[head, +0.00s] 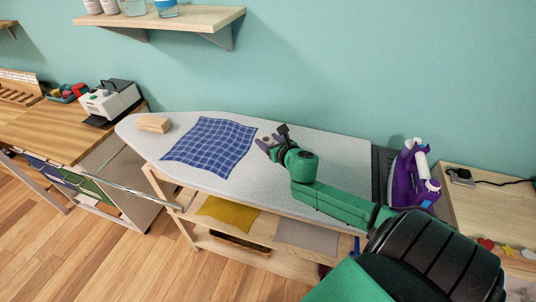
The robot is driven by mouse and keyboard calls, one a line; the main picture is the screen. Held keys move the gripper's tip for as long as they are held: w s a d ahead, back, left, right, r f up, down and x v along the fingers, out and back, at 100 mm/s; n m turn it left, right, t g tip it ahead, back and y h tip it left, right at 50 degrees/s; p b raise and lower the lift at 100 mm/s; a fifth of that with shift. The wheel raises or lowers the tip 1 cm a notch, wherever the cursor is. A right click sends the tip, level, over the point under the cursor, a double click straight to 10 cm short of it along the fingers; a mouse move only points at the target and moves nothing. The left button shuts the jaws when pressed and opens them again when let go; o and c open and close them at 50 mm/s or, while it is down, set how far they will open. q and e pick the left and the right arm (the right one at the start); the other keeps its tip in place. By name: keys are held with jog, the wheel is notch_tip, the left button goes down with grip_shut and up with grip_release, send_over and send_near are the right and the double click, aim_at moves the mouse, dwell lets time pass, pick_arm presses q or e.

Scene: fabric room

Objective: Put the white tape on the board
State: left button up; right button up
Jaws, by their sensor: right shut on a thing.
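The board is a long pale grey ironing board (342,168) along the wall in the head view. My right arm reaches in from the lower right, across the board. My right gripper (266,143) is over the board's middle, just right of the blue checked cloth. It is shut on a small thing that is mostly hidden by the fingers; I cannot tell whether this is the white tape. I see no white tape clearly elsewhere. Whether the gripper touches the board is unclear. My left gripper is not in view.
A blue checked cloth (210,147) and a wooden block (153,125) lie on the board's left half. A purple iron (408,180) stands at its right end. Folded yellow (228,214) and grey cloths (307,236) lie on a shelf below. The board's right part is bare.

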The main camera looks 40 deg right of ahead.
notch_tip(320, 180, down, 5)
jog(key=shift+s+a+r+b, duration=0.1)
jog(key=shift+s+r+b, duration=0.05)
jog(key=shift+b, duration=0.45)
jog(key=shift+s, duration=0.1)
jog(key=shift+w+f, duration=0.2)
jog(key=shift+f, duration=0.15)
jog(key=o, duration=1.3)
jog(key=shift+r, duration=0.1)
jog(key=shift+s+r, duration=0.1)
jog(key=shift+r, duration=0.1)
